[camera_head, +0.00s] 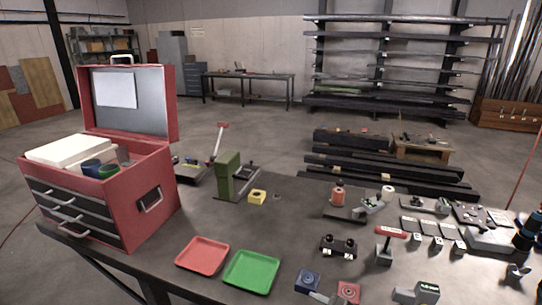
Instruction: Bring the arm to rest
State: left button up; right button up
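A dark upright object with a blue band (526,234) stands at the right edge, partly cut off by the frame. I cannot tell what it is. The dark workbench (215,225) fills the lower part of the view. A red tray (203,254) and a green tray (251,271) lie empty side by side near its front edge.
An open red toolbox (150,197) stands at the left of the bench. A green upright block (228,172) and a yellow block (257,196) are near the middle. Several small tools and fixtures, including a red-handled one (390,233), crowd the right side.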

jog(key=s+d+f+m+g+h, duration=0.2)
jog(key=s+d+f+m, duration=0.25)
jog(key=s, duration=0.35)
jog(key=s+d+f+m+g+h, duration=0.25)
jog(key=s+d, duration=0.25)
jog(key=s, duration=0.3)
jog(key=s+d+f+m+g+h, duration=0.2)
jog(key=s+d+f+m, duration=0.25)
jog(key=s, duration=0.35)
notch_tip(320, 180, down, 29)
jog(key=s+b, duration=0.1)
jog(key=b, duration=0.2)
jog(key=s+d+f+g+b, duration=0.2)
jog(key=s+d+f, duration=0.1)
jog(key=s+f, duration=1.3)
jog(key=shift+d+f, duration=0.2)
jog(key=shift+f, duration=0.5)
